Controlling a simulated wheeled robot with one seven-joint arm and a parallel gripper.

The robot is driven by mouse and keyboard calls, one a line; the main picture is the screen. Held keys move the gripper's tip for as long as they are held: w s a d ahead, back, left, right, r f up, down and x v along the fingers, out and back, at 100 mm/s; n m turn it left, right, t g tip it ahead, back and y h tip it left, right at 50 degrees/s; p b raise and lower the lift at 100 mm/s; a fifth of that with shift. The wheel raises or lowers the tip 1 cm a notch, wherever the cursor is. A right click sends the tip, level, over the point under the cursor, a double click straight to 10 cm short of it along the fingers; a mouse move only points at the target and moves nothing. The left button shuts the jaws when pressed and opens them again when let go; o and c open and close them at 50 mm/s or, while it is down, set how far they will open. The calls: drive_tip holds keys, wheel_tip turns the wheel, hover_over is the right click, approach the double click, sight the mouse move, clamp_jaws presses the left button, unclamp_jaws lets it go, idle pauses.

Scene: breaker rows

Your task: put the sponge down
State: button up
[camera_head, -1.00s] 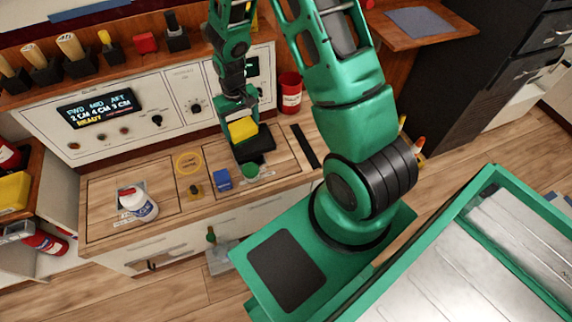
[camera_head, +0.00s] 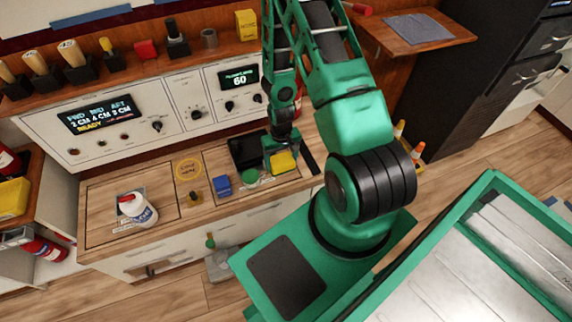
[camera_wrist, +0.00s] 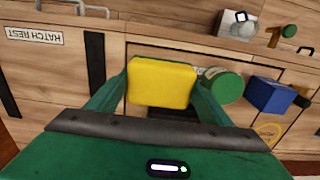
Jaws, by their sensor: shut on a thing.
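A yellow sponge (camera_head: 283,162) is held between the fingers of my gripper (camera_head: 280,158), over the right part of the wooden counter. In the wrist view the sponge (camera_wrist: 161,83) sits between the two green fingers of my gripper (camera_wrist: 158,90), with the counter behind it. I cannot tell whether the sponge touches the counter. A black pad (camera_head: 248,150) lies just left of my gripper, partly hidden in the wrist view.
A green-lidded jar (camera_head: 250,177) and a blue block (camera_head: 222,183) stand left of the sponge. A dark strip (camera_head: 309,162) lies to the right. The control panel (camera_head: 178,122) rises behind the counter.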

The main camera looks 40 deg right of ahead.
sight(285, 165)
drive_tip(key=shift+w+d+f, duration=0.2)
drive_tip(key=shift+d+f, duration=0.45)
drive_tip(key=shift+d, duration=0.25)
drive_tip(key=shift+f, duration=1.9)
drive_tip(key=o, duration=1)
drive_tip(key=shift+f, duration=0.1)
